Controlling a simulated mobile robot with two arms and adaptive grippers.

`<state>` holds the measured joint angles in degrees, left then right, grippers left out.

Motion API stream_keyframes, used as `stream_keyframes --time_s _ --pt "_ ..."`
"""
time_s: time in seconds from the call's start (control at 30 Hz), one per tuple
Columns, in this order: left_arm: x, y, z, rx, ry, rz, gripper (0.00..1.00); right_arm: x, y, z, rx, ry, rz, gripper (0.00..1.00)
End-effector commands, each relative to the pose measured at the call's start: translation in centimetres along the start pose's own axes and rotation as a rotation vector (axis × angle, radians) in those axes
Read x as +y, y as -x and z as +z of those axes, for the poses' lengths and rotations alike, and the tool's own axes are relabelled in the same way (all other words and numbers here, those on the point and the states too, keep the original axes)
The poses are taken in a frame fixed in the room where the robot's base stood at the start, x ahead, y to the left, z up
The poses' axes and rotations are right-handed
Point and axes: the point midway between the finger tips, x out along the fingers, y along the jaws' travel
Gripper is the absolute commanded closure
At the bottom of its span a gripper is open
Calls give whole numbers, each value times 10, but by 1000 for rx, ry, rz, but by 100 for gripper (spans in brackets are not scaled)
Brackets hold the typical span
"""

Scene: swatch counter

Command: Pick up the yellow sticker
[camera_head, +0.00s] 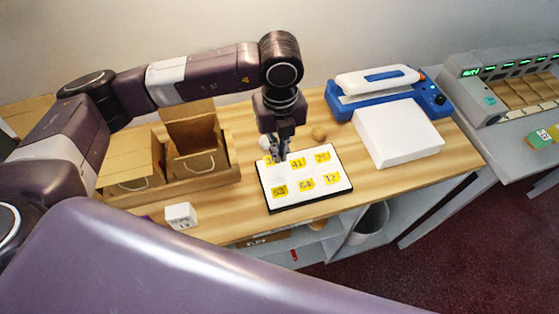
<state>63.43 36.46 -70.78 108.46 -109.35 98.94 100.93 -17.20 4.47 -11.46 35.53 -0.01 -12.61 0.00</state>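Several yellow stickers with black numbers lie in two rows on a white board (292,178) with a black edge, on the wooden counter. In the back row are a sticker marked 41 (298,163) and one marked 25 (322,157). In the front row are 53 (280,191), 64 (306,185) and 12 (332,179). My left gripper (279,158) points down at the board's back left corner and partly hides the back left sticker (268,161). Its fingers are close together; I cannot tell whether they touch or hold anything. My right gripper is out of view.
Cardboard boxes (192,140) stand left of the board, with a small white box (181,216) in front. A white slab (398,134) and a blue-and-white device (383,88) are to the right. Small round objects (319,134) lie behind the board. A grey machine (505,88) stands far right.

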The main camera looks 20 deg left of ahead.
Motion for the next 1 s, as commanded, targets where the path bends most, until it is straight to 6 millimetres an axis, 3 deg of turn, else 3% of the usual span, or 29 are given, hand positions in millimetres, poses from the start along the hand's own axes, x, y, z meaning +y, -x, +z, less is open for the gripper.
stream_keyframes --time_s 0.3,0.43,0.6,1.0 --pt "-1 94 0 -5 -2 -6 100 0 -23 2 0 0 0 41" --pt "-1 125 0 -4 -1 -4 100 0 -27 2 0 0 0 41" --pt "0 146 0 -2 -1 -1 100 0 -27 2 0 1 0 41" --pt "0 172 0 -1 0 0 100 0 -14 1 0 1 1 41"
